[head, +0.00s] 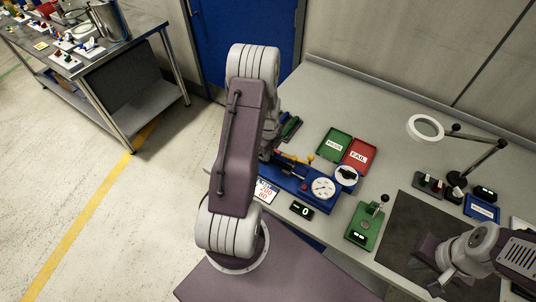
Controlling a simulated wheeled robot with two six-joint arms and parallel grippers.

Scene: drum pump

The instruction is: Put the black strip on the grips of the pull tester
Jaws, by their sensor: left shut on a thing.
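The blue pull tester (323,201) stands on the bench. It carries a round white dial (322,188), and its left end runs behind my left arm. Orange and red parts show on it just right of the arm. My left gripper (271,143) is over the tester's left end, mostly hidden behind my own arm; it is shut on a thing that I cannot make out. I cannot pick out the black strip. My right arm comes in at lower right, over a dark mat; its gripper fingers cannot be made out.
A green tray (335,144) and a red FAIL tray (358,154) lie behind the tester. A small display reading 0 (302,210) and a green lever device (364,225) stand in front and right. A ring lamp (426,128) is at right. The grey bench is clear behind the trays.

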